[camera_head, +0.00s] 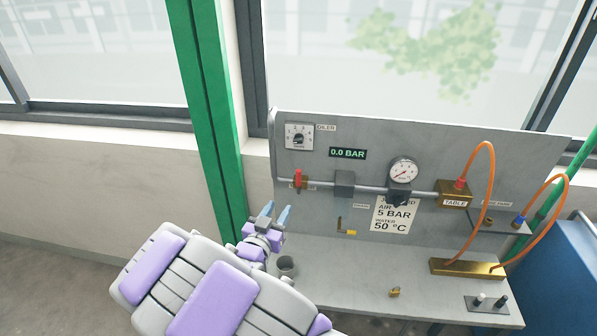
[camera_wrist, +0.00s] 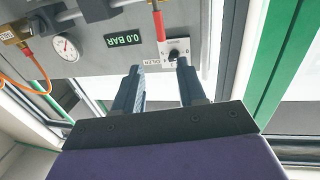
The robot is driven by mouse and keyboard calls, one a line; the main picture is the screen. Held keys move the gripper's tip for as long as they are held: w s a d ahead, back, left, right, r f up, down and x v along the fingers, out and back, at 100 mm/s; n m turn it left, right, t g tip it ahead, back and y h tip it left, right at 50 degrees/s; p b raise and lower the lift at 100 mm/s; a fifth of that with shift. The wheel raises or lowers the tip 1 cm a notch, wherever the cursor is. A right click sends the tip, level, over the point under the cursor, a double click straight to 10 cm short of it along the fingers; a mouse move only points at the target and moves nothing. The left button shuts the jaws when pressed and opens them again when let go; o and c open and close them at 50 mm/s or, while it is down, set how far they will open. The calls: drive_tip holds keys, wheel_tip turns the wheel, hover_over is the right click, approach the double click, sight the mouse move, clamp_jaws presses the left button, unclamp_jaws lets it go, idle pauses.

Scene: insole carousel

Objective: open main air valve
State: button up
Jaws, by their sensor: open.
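The main air valve has a small red handle (camera_head: 298,177) on the grey pipe at the left of the panel. The handle stands upright, across the pipe. In the wrist view the red handle (camera_wrist: 158,24) shows upside down, beyond the gap between my fingers. My gripper (camera_head: 275,213) is open and empty, below and left of the handle and apart from it. Its two blue-grey fingers (camera_wrist: 159,70) point toward the panel. The display (camera_head: 347,153) reads 0.0 BAR.
A dial labelled boiler (camera_head: 299,136) sits above the valve. A round gauge (camera_head: 403,171) and orange hoses (camera_head: 492,190) are to the right. A grey cup (camera_head: 287,265) and a padlock (camera_head: 394,292) are on the bench below. A green post (camera_head: 213,120) stands left of the panel.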

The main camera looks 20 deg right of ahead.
sight(297, 176)
drive_tip(key=x, duration=1.7)
drive_tip(key=shift+f, duration=0.15)
clamp_jaws()
drive_tip(key=shift+a, duration=0.1)
idle(0.3)
